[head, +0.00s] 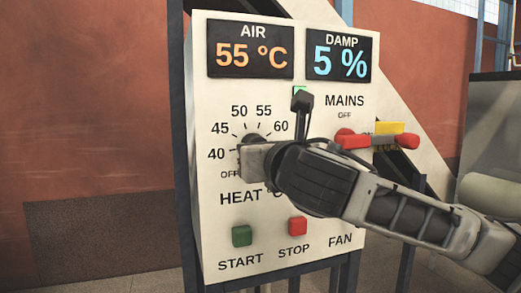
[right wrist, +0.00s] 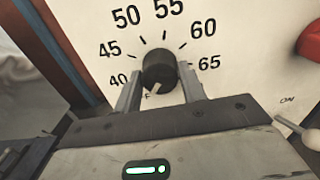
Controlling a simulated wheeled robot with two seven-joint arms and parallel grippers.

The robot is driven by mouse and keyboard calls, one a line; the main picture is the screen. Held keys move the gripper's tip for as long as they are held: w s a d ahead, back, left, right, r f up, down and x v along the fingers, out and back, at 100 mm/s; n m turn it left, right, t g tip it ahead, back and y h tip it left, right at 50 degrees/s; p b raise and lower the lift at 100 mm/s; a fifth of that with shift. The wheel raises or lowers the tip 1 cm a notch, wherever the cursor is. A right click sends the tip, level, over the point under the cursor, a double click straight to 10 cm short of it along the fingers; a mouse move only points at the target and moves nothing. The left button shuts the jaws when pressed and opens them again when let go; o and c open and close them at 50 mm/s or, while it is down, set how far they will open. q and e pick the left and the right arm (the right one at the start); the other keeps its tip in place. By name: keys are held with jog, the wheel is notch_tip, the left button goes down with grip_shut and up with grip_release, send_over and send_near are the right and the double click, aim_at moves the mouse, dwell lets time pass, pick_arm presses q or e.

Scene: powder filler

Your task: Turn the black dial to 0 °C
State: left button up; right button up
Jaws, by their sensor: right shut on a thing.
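The black dial (head: 253,140) is on the white panel above the word HEAT, mostly hidden by my right gripper (head: 247,160) in the head view. In the right wrist view the round black dial (right wrist: 160,67) sits between the two fingers of my right gripper (right wrist: 159,86), which is shut on it. A pale pointer mark at the dial's lower edge points down and slightly left, beside a partly hidden F. The scale around it reads 40, 45, 50, 55, 60 and 65, with OFF at lower left in the head view. My left gripper is out of view.
The AIR display (head: 250,50) reads 55 °C and the DAMP display (head: 339,54) reads 5 %. A black lever (head: 302,101) and the red MAINS handle (head: 352,140) lie close to my right arm. Green START (head: 242,236) and red STOP (head: 298,226) buttons are below.

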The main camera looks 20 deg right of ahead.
jog(key=o, duration=1)
jog(key=shift+c, duration=0.2)
pick_arm(q)
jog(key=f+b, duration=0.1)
jog(key=b, duration=0.2)
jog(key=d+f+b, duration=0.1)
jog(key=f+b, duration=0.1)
jog(key=b, duration=0.2)
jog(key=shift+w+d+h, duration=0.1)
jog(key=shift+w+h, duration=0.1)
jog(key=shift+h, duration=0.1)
pick_arm(e)
jog(key=s, duration=1.5)
jog(key=shift+s+d, duration=0.25)
jog(key=shift+s, duration=0.15)
